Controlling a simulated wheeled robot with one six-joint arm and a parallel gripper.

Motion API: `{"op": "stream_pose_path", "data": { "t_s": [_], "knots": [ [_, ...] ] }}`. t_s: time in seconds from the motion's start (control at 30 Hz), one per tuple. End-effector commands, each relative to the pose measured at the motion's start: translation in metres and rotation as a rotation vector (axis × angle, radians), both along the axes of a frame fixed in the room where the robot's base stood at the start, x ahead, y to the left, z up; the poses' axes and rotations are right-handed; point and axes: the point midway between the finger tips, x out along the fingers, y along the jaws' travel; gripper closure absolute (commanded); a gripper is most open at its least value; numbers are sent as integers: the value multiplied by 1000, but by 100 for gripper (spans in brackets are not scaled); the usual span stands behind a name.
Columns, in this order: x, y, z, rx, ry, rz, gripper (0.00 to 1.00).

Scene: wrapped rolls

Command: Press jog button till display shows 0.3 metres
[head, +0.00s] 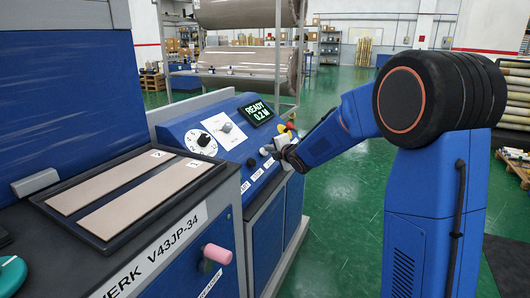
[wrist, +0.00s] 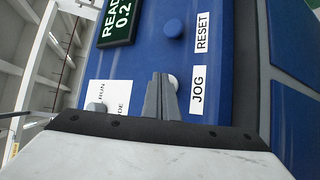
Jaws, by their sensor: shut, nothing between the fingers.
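The display (head: 255,111) on the blue control panel reads "READY 0.2 M" in green. It also shows, cut off at the top, in the wrist view (wrist: 120,18). The jog button (wrist: 173,83) is a pale round button beside the "JOG" label (wrist: 198,91); my fingers partly cover it. My gripper (wrist: 160,82) is shut and empty, its fingertips at the button's edge in the picture. I cannot tell whether they touch it. In the head view my gripper (head: 270,150) is at the front of the panel, below the display.
A blue button (wrist: 173,28) sits beside the "RESET" label (wrist: 201,32). A selector knob (wrist: 96,107) is on the white run/mode plate. In the head view a dial (head: 201,141) and a red-and-yellow button (head: 290,125) are on the panel. Green floor lies open to the right.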

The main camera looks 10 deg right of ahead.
Motion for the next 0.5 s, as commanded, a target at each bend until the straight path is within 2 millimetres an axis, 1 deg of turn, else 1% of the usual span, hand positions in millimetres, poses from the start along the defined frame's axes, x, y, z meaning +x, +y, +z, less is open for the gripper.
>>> {"op": "stream_pose_path", "data": {
  "t_s": [0.5],
  "knots": [
    [2,3,-4,0,0,1,100]
  ]
}}
